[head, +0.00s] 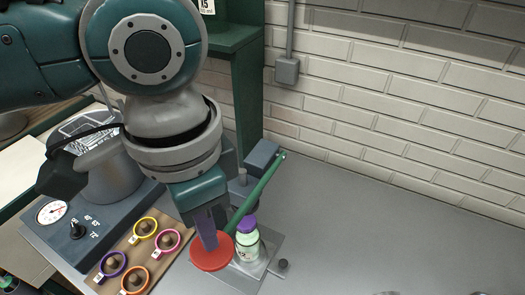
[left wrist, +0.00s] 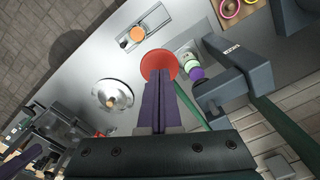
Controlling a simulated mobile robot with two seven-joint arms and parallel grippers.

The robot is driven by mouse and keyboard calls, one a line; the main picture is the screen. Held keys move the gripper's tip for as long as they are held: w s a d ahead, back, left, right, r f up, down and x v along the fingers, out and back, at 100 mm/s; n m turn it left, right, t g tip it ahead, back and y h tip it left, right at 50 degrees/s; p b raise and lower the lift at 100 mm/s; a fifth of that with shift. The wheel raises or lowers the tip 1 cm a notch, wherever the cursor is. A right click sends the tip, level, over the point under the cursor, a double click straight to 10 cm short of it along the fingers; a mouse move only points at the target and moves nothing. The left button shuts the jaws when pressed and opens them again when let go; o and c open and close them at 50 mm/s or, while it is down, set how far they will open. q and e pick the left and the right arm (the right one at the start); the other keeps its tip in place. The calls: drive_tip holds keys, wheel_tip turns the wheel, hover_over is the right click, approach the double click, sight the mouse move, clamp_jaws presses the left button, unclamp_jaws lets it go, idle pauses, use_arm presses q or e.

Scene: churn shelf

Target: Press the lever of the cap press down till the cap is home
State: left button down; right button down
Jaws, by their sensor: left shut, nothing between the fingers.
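The cap press has a long green lever (head: 261,192) with a round red pad (head: 211,254) at its near end. The red pad also shows in the left wrist view (left wrist: 158,65). A pale green bottle (head: 247,246) with a purple cap (head: 246,224) stands upright on the press, right beside the red pad. I cannot tell how far down the cap sits. My left gripper (head: 208,243) is shut and empty, its purple fingertips over the red pad, at or almost at contact.
A board with coloured rings (head: 142,246) and a machine with a dial (head: 52,212) lie left of the press. A silver dish (left wrist: 117,100) shows in the left wrist view. A brick wall stands behind.

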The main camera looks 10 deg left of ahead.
sight(212, 254)
use_arm(q)
drive_tip(key=shift+f+b, duration=0.65)
drive_tip(key=shift+f, duration=0.85)
drive_tip(key=shift+s+f, duration=0.1)
drive_tip(key=shift+f, duration=0.7)
drive_tip(key=shift+b, duration=0.3)
drive_tip(key=shift+s+f+b, duration=0.1)
drive_tip(key=shift+f+b, duration=0.2)
drive_tip(key=shift+f, duration=0.5)
